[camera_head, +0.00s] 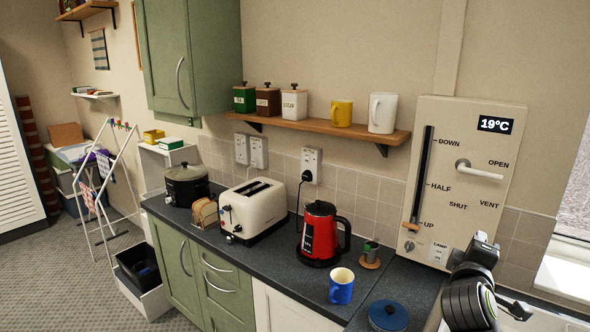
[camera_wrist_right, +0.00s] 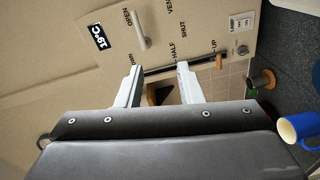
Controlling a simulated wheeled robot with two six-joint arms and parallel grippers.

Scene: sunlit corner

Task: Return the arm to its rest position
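My right arm (camera_head: 470,296) shows at the lower right of the head view, in front of the wall panel (camera_head: 447,262) and above the counter's right end. In the right wrist view my right gripper (camera_wrist_right: 161,82) has its two pale fingers spread apart, with nothing between them. Its fingers point toward the panel and the tiled wall. Whether the fingertips touch anything is not clear, but no object is held. My left arm and gripper are not in view.
The panel carries a white handle (camera_head: 480,171) and a slider knob (camera_head: 411,226) at UP. A blue mug (camera_head: 341,286), a blue-lidded jar (camera_head: 388,316), a red kettle (camera_head: 319,236) and a toaster (camera_head: 252,209) stand on the counter. A shelf (camera_head: 330,127) holds mugs and canisters.

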